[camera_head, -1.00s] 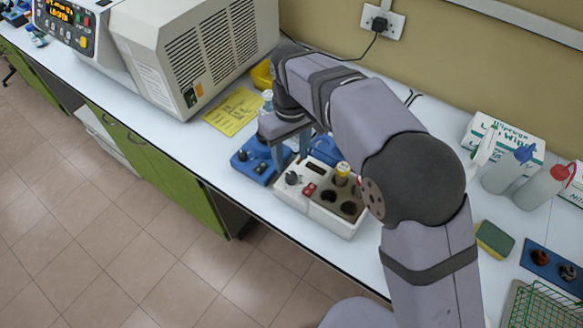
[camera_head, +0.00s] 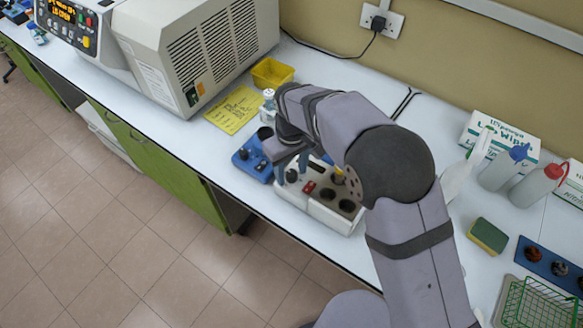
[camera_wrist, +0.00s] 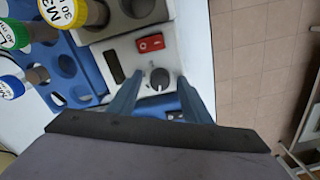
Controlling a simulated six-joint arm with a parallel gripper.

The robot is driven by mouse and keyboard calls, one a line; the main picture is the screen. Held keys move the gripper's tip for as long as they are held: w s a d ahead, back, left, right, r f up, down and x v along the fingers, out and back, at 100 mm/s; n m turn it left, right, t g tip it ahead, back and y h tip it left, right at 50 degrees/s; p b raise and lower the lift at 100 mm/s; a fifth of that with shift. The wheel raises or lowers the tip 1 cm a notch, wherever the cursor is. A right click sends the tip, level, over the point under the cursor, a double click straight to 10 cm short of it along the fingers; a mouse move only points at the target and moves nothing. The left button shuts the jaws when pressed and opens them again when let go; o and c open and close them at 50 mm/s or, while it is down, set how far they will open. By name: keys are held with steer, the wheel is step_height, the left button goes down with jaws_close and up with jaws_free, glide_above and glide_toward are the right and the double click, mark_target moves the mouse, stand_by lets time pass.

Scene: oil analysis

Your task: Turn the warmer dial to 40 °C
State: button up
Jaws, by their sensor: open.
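The warmer (camera_head: 325,212) is a white block with round wells, standing near the bench's front edge. In the wrist view its top shows a black dial (camera_wrist: 160,78) with a pale pointer mark, a red rocker switch (camera_wrist: 150,43) and a small dark display (camera_wrist: 114,67). My gripper (camera_wrist: 156,92) is open, its two blue-grey fingers on either side of the dial in that view. I cannot tell whether they touch it or how high they are. In the head view my gripper (camera_head: 292,170) is over the dial end of the warmer. I cannot read the dial scale.
A blue rack (camera_wrist: 65,75) with capped tubes lies beside the warmer. A yellow tray (camera_head: 272,74), a yellow note (camera_head: 234,109) and a centrifuge-like machine (camera_head: 195,55) are further back left. A sponge (camera_head: 488,236) lies right.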

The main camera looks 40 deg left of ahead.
steer(key=shift+c, duration=0.5)
steer(key=c, duration=0.9)
steer(key=shift+c, duration=0.2)
steer(key=shift+m, duration=0.4)
steer(key=m, duration=0.9)
steer(key=shift+r, duration=0.1)
steer(key=o, duration=1)
